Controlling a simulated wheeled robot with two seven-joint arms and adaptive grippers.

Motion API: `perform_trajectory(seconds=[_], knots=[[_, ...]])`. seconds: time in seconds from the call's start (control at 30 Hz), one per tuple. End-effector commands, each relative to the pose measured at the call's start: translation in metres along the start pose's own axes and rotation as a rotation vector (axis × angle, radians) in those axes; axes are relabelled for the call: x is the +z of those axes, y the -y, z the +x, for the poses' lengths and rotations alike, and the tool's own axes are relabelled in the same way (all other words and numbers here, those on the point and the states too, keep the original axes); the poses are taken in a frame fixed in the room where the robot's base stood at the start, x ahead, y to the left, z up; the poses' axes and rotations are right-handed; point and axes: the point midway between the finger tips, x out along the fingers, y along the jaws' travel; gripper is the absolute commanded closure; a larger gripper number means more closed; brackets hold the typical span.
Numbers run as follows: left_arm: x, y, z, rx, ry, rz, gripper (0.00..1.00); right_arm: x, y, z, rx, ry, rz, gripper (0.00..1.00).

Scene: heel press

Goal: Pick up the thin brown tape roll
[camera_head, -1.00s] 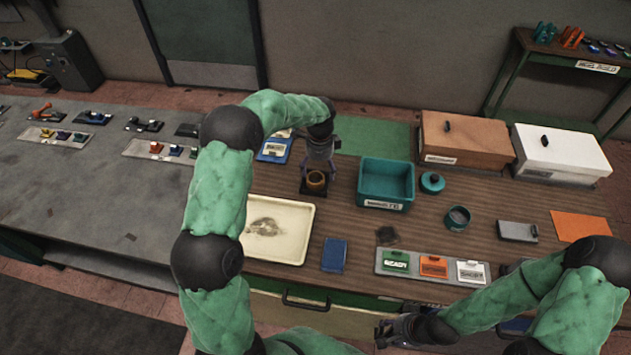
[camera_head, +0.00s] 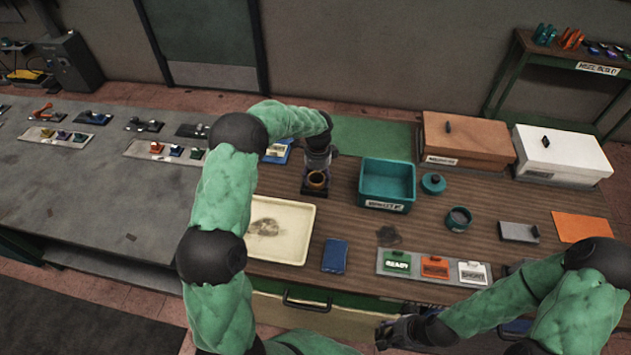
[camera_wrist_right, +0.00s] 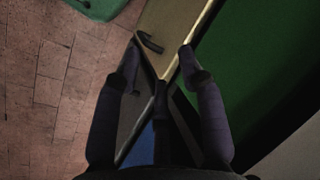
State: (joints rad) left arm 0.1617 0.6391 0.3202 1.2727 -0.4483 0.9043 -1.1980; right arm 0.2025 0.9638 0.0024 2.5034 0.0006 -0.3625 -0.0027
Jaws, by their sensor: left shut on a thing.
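The brown tape roll (camera_head: 317,180) is a small ring on a dark square base (camera_head: 308,193) on the wooden bench, behind the cream tray. My left gripper (camera_head: 317,171) points down over the roll and is shut on it; the fingers partly hide the roll. I cannot tell whether the roll is lifted clear of the base. My right gripper (camera_head: 384,335) is low at the front of the bench, away from the roll.
A cream tray (camera_head: 300,240) lies in front of the roll. A teal bin (camera_head: 385,205) stands to its right, and a blue item (camera_head: 276,152) lies behind left. A blue block (camera_head: 335,256) and a label rack (camera_head: 400,272) are nearer the front. A drawer handle (camera_head: 306,304) sticks out below.

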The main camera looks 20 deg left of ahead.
Motion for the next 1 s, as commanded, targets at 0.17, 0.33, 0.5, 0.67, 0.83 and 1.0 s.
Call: perform_trajectory(seconds=[0.17, 0.33, 0.5, 0.67, 0.83, 1.0], knots=[[-0.004, 0.001, 0.001, -0.005, -0.006, 0.002, 0.71, 0.000, 0.000, 0.000, 0.000, 0.000, 0.000, 0.60], [-0.005, 0.002, -0.003, -0.007, -0.008, 0.003, 0.71, 0.000, 0.000, 0.000, 0.000, 0.000, 0.000, 0.60], [-0.005, 0.002, -0.018, -0.008, -0.007, 0.003, 0.77, 0.000, 0.001, -0.002, 0.000, 0.000, 0.000, 0.60], [-0.006, -0.005, -0.040, -0.006, -0.006, 0.004, 0.77, 0.000, 0.002, -0.004, 0.000, 0.000, 0.000, 0.60], [-0.012, -0.023, -0.063, -0.006, -0.005, 0.003, 0.77, 0.000, 0.002, -0.006, 0.000, 0.000, 0.000, 0.60], [-0.019, -0.042, -0.086, -0.005, -0.004, 0.003, 0.77, 0.000, 0.003, -0.008, 0.000, 0.000, 0.000, 0.60]])
